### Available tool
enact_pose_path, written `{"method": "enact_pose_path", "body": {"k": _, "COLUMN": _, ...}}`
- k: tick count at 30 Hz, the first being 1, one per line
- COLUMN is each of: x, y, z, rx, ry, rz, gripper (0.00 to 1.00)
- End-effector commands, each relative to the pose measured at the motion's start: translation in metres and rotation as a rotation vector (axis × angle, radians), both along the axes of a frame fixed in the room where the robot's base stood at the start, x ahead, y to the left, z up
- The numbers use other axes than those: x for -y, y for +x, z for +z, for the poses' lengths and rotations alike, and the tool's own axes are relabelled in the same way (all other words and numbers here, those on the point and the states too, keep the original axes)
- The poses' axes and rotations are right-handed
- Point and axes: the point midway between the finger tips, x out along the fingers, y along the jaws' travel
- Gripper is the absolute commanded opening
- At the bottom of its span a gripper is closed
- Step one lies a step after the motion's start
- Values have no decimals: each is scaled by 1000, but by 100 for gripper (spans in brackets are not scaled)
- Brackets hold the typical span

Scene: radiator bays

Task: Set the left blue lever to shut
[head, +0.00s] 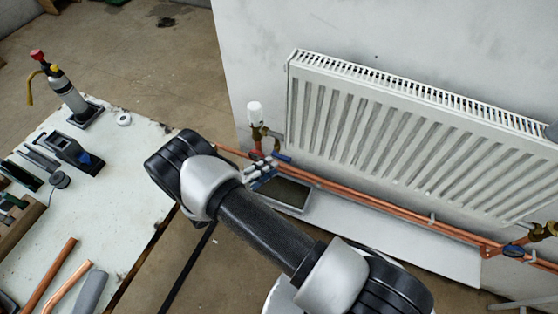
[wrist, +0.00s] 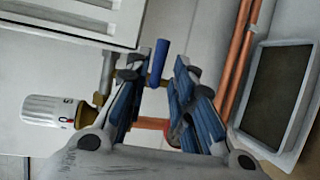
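The left blue lever (head: 283,157) sits on the brass valve at the radiator's lower left corner, below the white thermostatic head. In the head view it slants roughly along the copper pipe run. In the wrist view the blue lever (wrist: 157,63) stands upright in the picture, at the gap between my fingertips. My gripper (head: 264,171) is just below and left of the lever. In the wrist view my gripper (wrist: 156,78) has its blue-padded fingers apart, with clear space on the lever's right; contact on the left cannot be told. A second blue lever (head: 514,250) is at far right.
The radiator (head: 400,140) hangs above copper pipes (head: 380,205). The white thermostatic head (head: 254,112) also shows in the wrist view (wrist: 55,111). A grey tray (head: 290,207) lies below the valve. A workbench (head: 125,190) with tools stands at left.

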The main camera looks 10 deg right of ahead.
Motion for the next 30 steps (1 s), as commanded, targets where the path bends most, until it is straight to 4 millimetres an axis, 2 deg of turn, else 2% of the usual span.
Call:
{"method": "enact_pose_path", "body": {"k": 3, "x": -20, "y": -10, "z": 4, "rx": 2, "ry": 1, "rz": 3, "gripper": 22}}
{"method": "enact_pose_path", "body": {"k": 9, "x": -34, "y": -19, "z": 7, "rx": 1, "ry": 2, "rz": 0, "gripper": 22}}
{"method": "enact_pose_path", "body": {"k": 26, "x": -36, "y": -20, "z": 7, "rx": 0, "ry": 1, "rz": -1, "gripper": 22}}
{"method": "enact_pose_path", "body": {"k": 30, "x": -33, "y": -18, "z": 17, "rx": -5, "ry": 13, "rz": -24, "gripper": 22}}
